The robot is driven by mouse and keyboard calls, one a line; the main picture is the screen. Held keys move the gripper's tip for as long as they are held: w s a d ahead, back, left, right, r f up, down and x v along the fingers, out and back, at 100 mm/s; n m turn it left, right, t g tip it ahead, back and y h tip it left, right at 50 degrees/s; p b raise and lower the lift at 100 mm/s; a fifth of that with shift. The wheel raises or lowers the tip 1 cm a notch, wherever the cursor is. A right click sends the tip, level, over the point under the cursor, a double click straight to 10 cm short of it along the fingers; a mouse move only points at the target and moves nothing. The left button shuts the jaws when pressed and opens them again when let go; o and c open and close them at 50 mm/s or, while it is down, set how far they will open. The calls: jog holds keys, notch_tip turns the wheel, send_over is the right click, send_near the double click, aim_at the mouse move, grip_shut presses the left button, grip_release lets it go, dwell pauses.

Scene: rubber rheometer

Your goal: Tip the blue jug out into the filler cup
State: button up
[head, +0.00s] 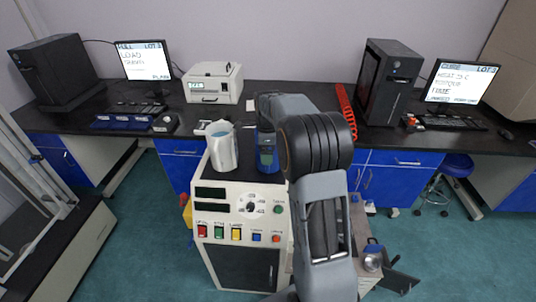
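I cannot tell whether that part belongs to my arm. My gripper's fingers cannot be made out, and nothing shows them touching the jug. I cannot clearly identify the filler cup; my arm hides part of the machine's top.
The machine's front has a dial and several coloured buttons (235,232). A small metallic vessel (372,260) is low at the right. Green floor is open at the left.

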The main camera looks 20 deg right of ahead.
grip_shut()
jog(key=shift+w+r, duration=0.15)
jog(key=shift+r, duration=0.05)
dwell(0.6)
